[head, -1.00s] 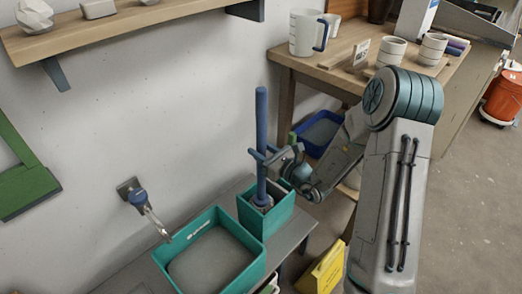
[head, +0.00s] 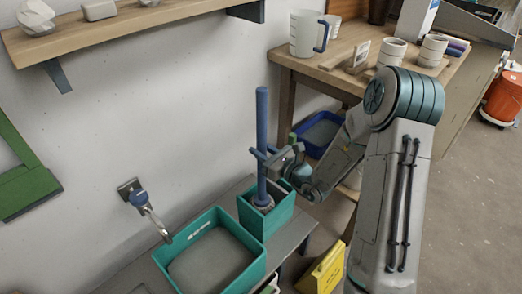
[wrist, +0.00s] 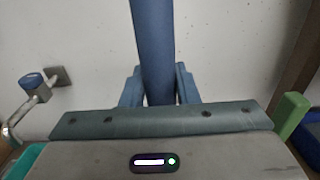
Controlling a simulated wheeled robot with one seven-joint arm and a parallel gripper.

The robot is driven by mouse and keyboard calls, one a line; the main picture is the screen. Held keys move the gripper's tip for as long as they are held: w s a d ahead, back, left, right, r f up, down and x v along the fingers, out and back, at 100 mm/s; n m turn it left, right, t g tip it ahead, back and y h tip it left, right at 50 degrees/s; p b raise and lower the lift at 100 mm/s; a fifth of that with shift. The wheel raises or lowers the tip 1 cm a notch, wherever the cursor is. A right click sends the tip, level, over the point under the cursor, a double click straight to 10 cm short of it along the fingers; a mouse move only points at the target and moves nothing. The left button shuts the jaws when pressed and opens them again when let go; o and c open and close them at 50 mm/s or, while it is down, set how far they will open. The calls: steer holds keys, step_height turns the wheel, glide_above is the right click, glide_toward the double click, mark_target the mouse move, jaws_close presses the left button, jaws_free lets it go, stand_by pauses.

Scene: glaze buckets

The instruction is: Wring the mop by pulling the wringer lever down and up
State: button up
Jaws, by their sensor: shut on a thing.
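The mop (head: 262,120) stands upright with its blue handle rising from a teal wringer bucket (head: 258,220). In the wrist view the blue handle (wrist: 154,45) passes upward between the two fingers (wrist: 158,88). A green upright piece (head: 292,138), perhaps the wringer lever, shows just behind my gripper. It also shows at the right in the wrist view (wrist: 290,115); its lower part is hidden.
A teal basin (head: 175,258) with grey contents stands left of the bucket, under a wall tap (head: 145,208). A wooden table (head: 330,72) with mugs is behind right, with a blue tray (head: 322,130) below. A yellow sign (head: 325,270) stands at front right.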

steer(key=shift+w+d, duration=0.15)
steer(key=shift+w, duration=0.1)
steer(key=shift+w+d, duration=0.2)
steer(key=shift+w, duration=0.1)
steer(key=shift+w+d, duration=0.1)
steer(key=shift+w, duration=0.05)
steer(key=shift+f, duration=0.2)
stand_by(0.5)
steer(key=o, duration=2)
steer(key=shift+v, duration=5.05)
